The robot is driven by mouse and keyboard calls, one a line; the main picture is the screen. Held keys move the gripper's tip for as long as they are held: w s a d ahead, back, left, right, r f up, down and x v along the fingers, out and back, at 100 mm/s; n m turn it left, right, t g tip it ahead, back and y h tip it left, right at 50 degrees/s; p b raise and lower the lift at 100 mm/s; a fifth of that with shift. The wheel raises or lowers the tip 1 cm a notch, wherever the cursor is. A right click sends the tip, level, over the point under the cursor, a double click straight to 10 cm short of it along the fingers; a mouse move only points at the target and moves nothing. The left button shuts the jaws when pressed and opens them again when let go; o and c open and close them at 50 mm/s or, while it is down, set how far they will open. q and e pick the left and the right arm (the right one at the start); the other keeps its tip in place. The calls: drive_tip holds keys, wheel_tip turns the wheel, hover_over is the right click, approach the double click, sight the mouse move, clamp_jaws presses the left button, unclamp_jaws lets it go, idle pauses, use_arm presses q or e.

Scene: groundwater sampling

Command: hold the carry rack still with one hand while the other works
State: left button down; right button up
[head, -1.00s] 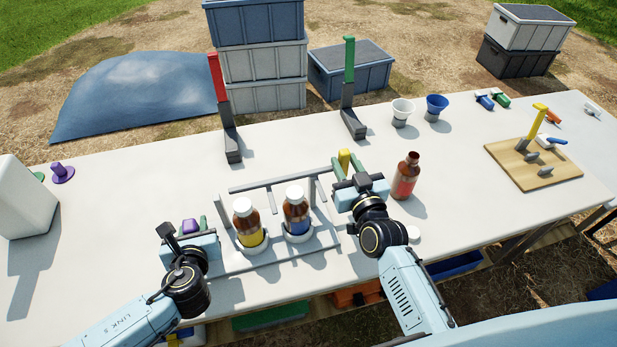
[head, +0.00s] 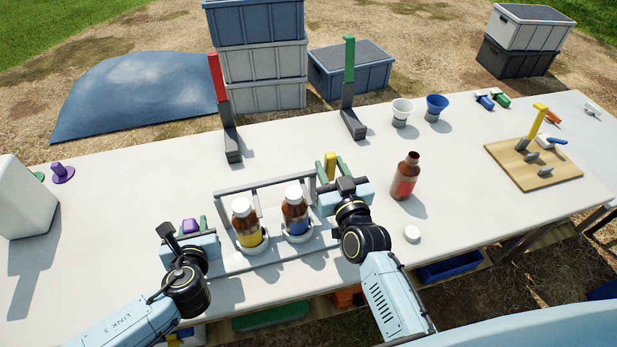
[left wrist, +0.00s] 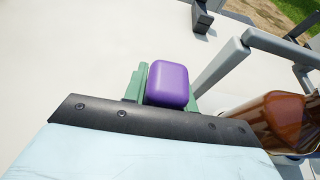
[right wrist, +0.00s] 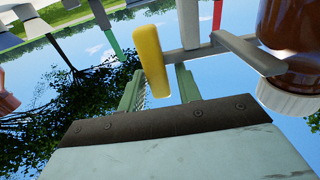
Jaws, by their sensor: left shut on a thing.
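The grey carry rack (head: 218,262) stands at the table's front. It holds a brown bottle with a yellow label (head: 246,228) and one with a blue label (head: 296,218), both upright and white-capped. My left gripper (head: 194,228) is shut on a purple block (left wrist: 168,84) at the rack's left end. My right gripper (head: 333,172) has its fingers either side of a yellow grip (right wrist: 151,60) near the rack's right end. A grey bar frame (head: 262,187) stands behind the bottles. A gap shows beside one right finger; whether it grips is unclear.
An open brown bottle with a red label (head: 405,178) and a loose white cap (head: 412,234) are right of the rack. Red (head: 225,110) and green (head: 351,90) handled stands, two cups (head: 436,107) and a wooden board (head: 535,167) stand farther back. The table between is clear.

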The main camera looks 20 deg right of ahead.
drive_tip(key=shift+o, duration=1.1)
drive_tip(key=shift+d, duration=0.1)
drive_tip(key=shift+s, duration=0.1)
drive_tip(key=s, duration=1.1)
drive_tip(key=shift+s+d, duration=0.15)
drive_tip(key=shift+s, duration=0.25)
use_arm(q)
drive_tip(key=c, duration=1.1)
unclamp_jaws()
drive_tip(key=shift+o, duration=0.2)
